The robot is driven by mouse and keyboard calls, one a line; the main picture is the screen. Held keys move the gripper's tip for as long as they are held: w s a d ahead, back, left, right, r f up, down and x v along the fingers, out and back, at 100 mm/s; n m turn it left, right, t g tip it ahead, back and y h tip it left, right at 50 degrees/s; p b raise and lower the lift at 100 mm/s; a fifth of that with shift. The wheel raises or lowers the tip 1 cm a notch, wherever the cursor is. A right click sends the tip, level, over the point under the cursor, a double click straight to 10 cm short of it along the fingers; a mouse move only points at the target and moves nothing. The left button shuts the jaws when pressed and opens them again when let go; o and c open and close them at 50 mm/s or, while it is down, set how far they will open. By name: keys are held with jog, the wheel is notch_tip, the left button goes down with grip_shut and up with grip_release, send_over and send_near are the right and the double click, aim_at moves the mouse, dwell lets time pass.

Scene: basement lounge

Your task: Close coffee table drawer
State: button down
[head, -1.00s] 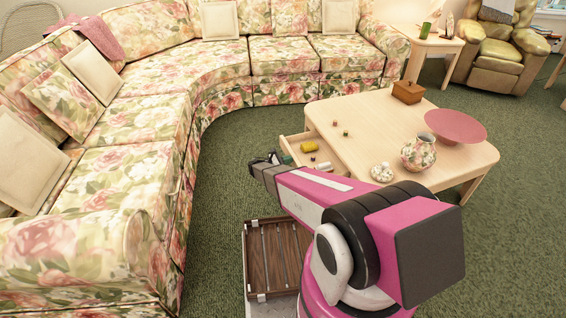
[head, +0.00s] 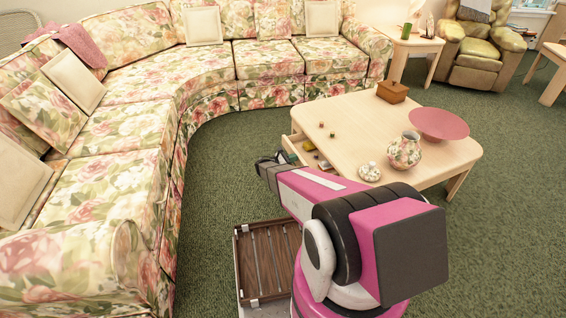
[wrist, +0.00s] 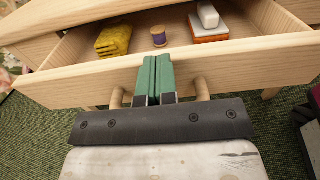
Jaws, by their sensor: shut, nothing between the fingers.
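The light wood coffee table (head: 360,125) stands ahead of my arm. Its drawer is partly open toward the left side of the picture; the drawer front (wrist: 80,83) with two round wooden pegs shows in the wrist view. My gripper (wrist: 157,58) is shut and empty. Its green fingers lie against or just before the middle of the drawer front, between the pegs, with the tips near its top edge. In the head view my gripper (head: 283,157) is small beside the drawer, and my arm hides part of the drawer.
In the drawer lie a yellow item (wrist: 113,40), a purple spool (wrist: 158,36) and an orange-and-white block (wrist: 209,27). On the table are a wooden box (head: 392,92), pink bowl (head: 438,124) and floral vase (head: 404,150). A floral sofa (head: 120,130) curves along the left; green carpet lies between.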

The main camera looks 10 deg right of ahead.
send_over(308, 162)
jog(key=shift+w+d, duration=0.1)
jog(key=shift+d, duration=0.15)
jog(key=shift+a, duration=0.1)
dwell(0.4)
